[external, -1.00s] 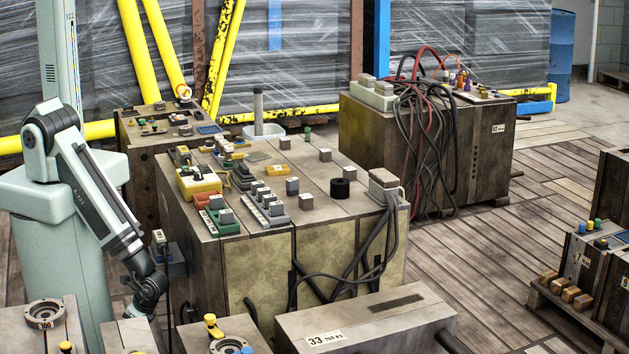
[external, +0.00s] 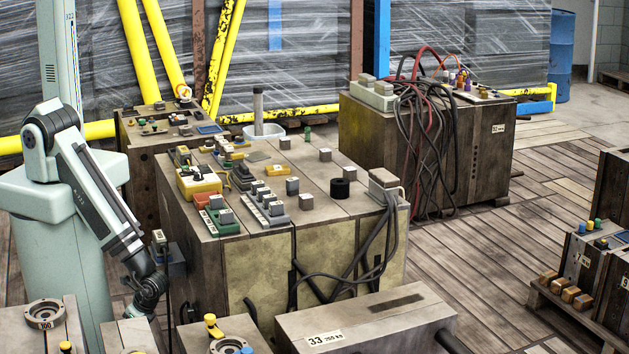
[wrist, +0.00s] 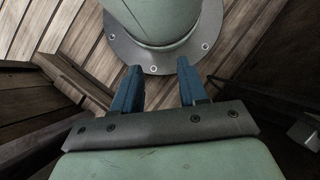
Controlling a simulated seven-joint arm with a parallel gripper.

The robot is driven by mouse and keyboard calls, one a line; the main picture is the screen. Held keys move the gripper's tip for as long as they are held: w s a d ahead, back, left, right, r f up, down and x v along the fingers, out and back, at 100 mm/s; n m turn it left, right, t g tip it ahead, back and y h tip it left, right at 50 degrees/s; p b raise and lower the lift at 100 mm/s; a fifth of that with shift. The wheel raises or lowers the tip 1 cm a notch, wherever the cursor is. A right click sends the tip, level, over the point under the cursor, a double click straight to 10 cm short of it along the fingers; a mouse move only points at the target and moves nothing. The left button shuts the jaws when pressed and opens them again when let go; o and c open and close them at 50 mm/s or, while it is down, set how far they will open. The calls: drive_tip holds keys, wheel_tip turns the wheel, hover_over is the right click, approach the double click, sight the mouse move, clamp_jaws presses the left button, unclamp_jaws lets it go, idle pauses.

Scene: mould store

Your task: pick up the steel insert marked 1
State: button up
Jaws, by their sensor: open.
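Several small grey steel blocks stand on the big central mould (external: 345,220) in the external view. One block (external: 325,155) is at the back, one (external: 292,186) in the middle and one (external: 306,202) nearer the front. More grey blocks sit along the grey connector strip (external: 279,220). I cannot read a number on any, so I cannot tell which is marked 1. My gripper (wrist: 158,82) is open and empty, its two blue fingers apart in the wrist view. In the external view my wrist hangs low, left of the mould; the fingers cannot be made out there. No block shows in the wrist view.
A black ring (external: 340,188), a yellow connector (external: 199,183) and a green strip (external: 219,228) share the mould's top. Black cables hang at its right corner. A low mould marked 33 (external: 365,317) stands in front. The wrist view shows a bolted flange and wooden floor.

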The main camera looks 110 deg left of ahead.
idle(0.3)
drive_tip(key=o, duration=0.4)
